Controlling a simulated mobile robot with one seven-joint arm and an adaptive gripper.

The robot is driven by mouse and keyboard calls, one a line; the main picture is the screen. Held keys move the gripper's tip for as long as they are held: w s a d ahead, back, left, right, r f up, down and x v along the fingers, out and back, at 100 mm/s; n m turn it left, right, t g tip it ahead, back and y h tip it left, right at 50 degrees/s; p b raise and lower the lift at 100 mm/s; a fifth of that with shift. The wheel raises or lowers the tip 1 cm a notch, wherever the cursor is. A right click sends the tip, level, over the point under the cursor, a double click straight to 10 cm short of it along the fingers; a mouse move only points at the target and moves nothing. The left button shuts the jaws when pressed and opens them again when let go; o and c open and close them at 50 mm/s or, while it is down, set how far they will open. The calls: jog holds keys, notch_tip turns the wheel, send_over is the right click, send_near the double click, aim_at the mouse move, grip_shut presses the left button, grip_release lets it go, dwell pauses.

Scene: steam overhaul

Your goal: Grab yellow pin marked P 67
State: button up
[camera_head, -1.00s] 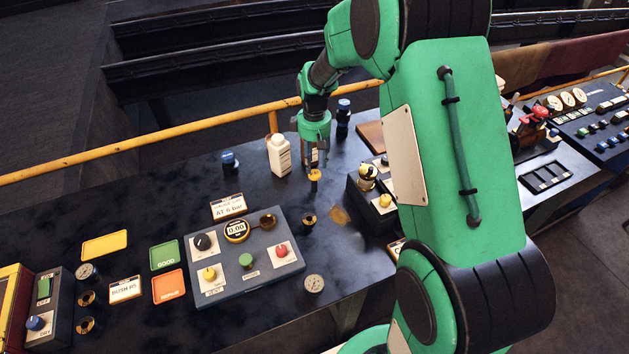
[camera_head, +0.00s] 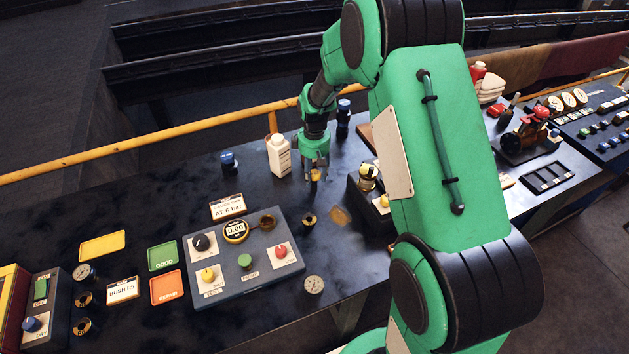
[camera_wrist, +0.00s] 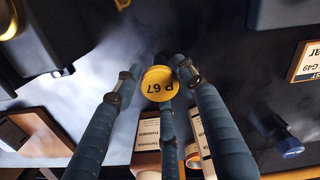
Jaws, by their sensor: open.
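The yellow pin (camera_wrist: 159,84) has a round yellow top marked "P 67", clearly seen in the wrist view. It also shows as a small yellow piece (camera_head: 316,174) on the dark bench in the head view. My gripper (camera_wrist: 156,74) is open, with its dark fingers spread around the pin's top. In the head view my gripper (camera_head: 315,168) is low over the bench at the pin, so its fingers partly cover it. I cannot tell whether any finger touches the pin. The pin's lower part is hidden.
A white bottle (camera_head: 279,157) stands just left of my gripper, and a blue-capped item (camera_head: 344,112) stands behind it. A grey control panel (camera_head: 240,266) lies front left. A dark box with knobs (camera_head: 366,202) is close on the right. A yellow rail (camera_head: 190,128) runs behind.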

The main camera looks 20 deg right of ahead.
aim_at(314, 184)
jog(key=shift+s+f+b, duration=0.1)
jog(key=shift+f+b, duration=0.55)
jog(key=shift+f, duration=1.9)
jog(key=shift+c, duration=0.2)
grip_shut()
jog(key=shift+r, duration=0.1)
